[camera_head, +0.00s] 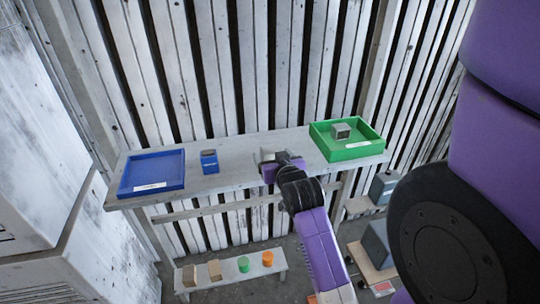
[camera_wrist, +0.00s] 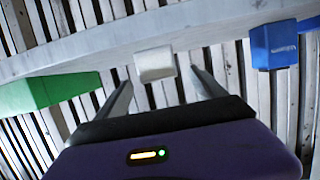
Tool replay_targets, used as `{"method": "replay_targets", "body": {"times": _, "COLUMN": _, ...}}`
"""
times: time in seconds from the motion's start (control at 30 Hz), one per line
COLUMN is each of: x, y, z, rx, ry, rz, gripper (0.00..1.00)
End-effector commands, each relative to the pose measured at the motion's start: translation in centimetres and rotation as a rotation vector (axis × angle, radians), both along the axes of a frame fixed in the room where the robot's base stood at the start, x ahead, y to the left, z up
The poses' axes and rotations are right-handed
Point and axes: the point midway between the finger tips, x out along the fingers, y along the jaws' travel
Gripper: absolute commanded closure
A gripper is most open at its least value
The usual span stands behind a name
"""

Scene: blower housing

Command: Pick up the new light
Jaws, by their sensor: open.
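A small whitish block (camera_wrist: 155,64) is at the table edge in the wrist view, between and beyond my fingers. I take it for the new light, but no label on it can be read. In the head view a pale piece of it (camera_head: 267,156) shows just past my gripper, which hides most of it. My gripper (camera_wrist: 160,86) is open, with one finger to each side of the block's line. It also shows in the head view (camera_head: 280,162) at the table's front middle. I cannot tell whether the fingers touch the block.
The grey table (camera_head: 235,172) carries a blue tray (camera_head: 152,174) at left, a small blue box (camera_head: 209,162) and a green tray (camera_head: 352,150) holding a grey cube (camera_head: 341,132). A low bench (camera_head: 225,278) with several small pieces stands below. The tabletop between blue box and block is clear.

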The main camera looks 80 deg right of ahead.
Motion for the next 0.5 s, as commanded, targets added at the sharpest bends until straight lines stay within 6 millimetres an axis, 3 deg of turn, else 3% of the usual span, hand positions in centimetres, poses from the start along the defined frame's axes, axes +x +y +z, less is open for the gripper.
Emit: {"method": "replay_targets", "body": {"times": 0.5, "x": 2.5, "y": -5.2, "z": -1.3, "rx": 0.003, "ry": 0.001, "rz": 0.0, "gripper": 0.2}}
